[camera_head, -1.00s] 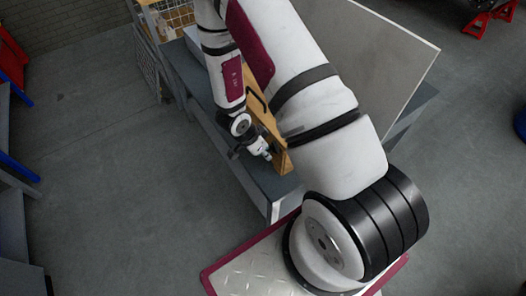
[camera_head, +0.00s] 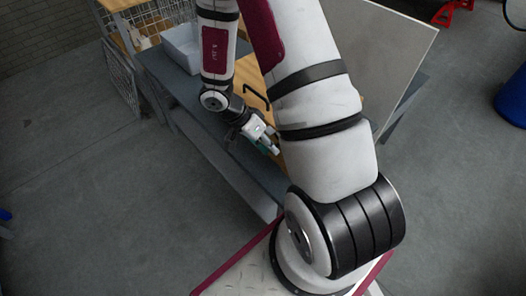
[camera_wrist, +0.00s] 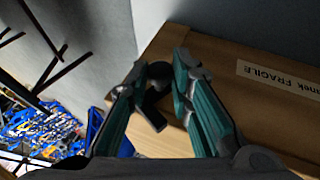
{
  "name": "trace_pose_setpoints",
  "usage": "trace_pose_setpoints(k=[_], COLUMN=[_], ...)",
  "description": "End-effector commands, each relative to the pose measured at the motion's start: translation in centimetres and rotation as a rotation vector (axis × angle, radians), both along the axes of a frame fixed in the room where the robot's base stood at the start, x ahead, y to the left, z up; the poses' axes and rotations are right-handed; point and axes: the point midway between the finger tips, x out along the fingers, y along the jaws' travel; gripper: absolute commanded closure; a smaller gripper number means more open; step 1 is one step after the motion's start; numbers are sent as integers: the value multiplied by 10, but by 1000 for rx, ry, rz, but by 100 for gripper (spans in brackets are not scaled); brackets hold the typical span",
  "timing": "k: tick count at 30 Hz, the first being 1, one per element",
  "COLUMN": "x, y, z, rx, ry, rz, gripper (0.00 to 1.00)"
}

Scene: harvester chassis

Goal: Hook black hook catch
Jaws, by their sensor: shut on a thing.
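The black hook catch (camera_wrist: 151,112) shows in the wrist view as a small dark lever with a rounded head, at the edge of a wooden box (camera_wrist: 240,98). My gripper (camera_wrist: 157,80) has its teal-padded fingers on both sides of the catch and is shut on it. In the head view my gripper (camera_head: 265,140) is at the near end of the wooden box (camera_head: 247,72), on the bench (camera_head: 205,140). The catch cannot be made out there. My arm hides much of the box.
A black handle (camera_head: 256,95) stands on the box. A white bin (camera_head: 180,45) sits farther back on the bench. A large grey panel (camera_head: 395,50) rises at the right. A blue barrel (camera_head: 513,98) stands at the far right.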

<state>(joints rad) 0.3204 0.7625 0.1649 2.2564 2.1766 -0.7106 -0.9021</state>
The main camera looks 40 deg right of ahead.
Motion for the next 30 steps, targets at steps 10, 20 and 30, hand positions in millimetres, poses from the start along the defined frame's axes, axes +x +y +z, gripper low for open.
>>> trace_pose_setpoints(k=[10,20,30], x=[22,33,36], y=[-3,-4,-4], z=[-1,-1,0], rx=[2,2,0], ry=[259,443,502], rz=[0,2,3], gripper=[100,100,100])
